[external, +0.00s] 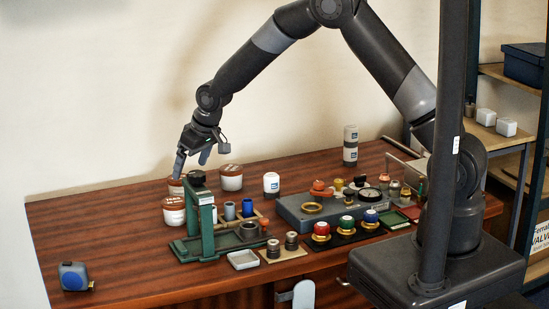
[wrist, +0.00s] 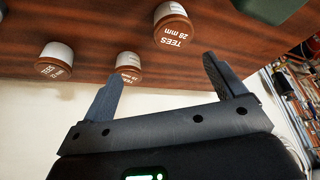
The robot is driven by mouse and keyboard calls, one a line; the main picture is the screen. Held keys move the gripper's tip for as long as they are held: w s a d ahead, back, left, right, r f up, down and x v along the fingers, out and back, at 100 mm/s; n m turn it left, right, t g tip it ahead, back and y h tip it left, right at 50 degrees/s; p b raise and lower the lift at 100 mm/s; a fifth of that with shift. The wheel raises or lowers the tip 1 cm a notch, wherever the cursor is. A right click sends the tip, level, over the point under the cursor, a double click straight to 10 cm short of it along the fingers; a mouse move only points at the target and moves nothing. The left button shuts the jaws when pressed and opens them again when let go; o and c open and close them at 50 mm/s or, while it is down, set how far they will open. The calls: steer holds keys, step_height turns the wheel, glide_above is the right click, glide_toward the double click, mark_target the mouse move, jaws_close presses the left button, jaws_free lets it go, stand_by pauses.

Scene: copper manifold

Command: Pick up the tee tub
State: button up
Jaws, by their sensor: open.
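Three white tubs with brown lids marked TEES show. In the wrist view, the lid of one tub (wrist: 174,28) reads 28 mm, at upper right. Another tub (wrist: 56,60), at left, seems to read 22 mm. A third tub (wrist: 128,62) is between them, its lid partly behind one finger. In the external view, one tub (external: 174,212) is in front, one (external: 176,187) behind it near the wall, and one (external: 230,178) to the right. My gripper (external: 191,168) is open and empty, pointing down above the rear left tub; it also shows in the wrist view (wrist: 162,68).
A green press-like stand (external: 205,225) is close in front of my gripper. A white jar (external: 271,183) and a grey case (external: 300,208) stand to the right. A blue tape measure (external: 75,276) lies front left.

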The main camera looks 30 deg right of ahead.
mark_target(175, 201)
steer(key=a+f, duration=0.1)
steer(key=f, duration=0.1)
steer(key=a+f, duration=0.1)
steer(key=a, duration=0.1)
steer(key=shift+s+f, duration=0.1)
steer(key=shift+f, duration=0.3)
steer(key=x, duration=0.4)
steer(key=shift+f, duration=0.2)
steer(key=shift+x, duration=3.05)
steer(key=c, duration=1.4)
